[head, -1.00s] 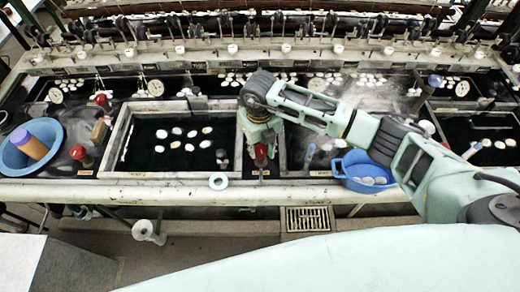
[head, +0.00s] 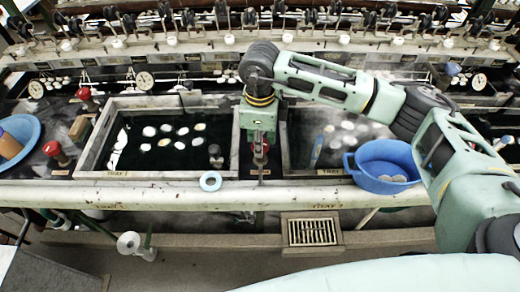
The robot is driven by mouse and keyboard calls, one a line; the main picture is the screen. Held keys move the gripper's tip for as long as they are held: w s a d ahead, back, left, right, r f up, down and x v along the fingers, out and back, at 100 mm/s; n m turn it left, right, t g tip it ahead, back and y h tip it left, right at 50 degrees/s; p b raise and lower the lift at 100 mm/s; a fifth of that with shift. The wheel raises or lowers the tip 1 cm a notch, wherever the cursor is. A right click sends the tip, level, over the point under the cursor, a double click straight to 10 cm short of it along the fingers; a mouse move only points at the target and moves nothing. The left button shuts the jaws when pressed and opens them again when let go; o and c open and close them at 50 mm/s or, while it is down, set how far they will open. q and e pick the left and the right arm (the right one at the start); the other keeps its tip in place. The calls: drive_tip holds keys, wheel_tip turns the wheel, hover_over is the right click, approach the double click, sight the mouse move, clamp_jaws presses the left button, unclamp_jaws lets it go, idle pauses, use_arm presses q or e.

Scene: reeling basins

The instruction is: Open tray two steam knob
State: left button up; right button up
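My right gripper (head: 259,150) points straight down at a red knob (head: 260,147) on the strip between two dark-water trays. Its fingers are around or just in front of the knob and hide most of it. I cannot tell whether they grip it. The left tray (head: 97,142) holds several white cocoons. The right tray (head: 285,150) has pale haze over its water and some cocoons. Two more red knobs, a near one (head: 52,149) and a far one (head: 84,94), stand at left. My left gripper is not in view.
A blue basin (head: 385,163) sits at the right tray's front right corner, below my forearm. Another blue basin (head: 30,132) holds an orange-brown cylinder at far left. A floor grate (head: 312,232) lies below the ledge.

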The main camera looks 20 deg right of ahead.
drive_tip(key=n+b, duration=0.3)
drive_tip(key=shift+s+a+f, duration=0.1)
drive_tip(key=shift+s+f, duration=0.05)
drive_tip(key=shift+f, duration=0.1)
drive_tip(key=shift+r+n+b, duration=0.1)
drive_tip(key=shift+n+b, duration=0.55)
drive_tip(key=shift+n, duration=0.05)
drive_tip(key=shift+s, duration=0.1)
drive_tip(key=o, duration=1)
drive_tip(key=shift+s+r, duration=0.1)
drive_tip(key=shift+r, duration=0.15)
drive_tip(key=shift+w+r, duration=0.2)
drive_tip(key=shift+r, duration=0.2)
wheel_tip(320, 180, up, 11)
drive_tip(key=shift+s, duration=0.1)
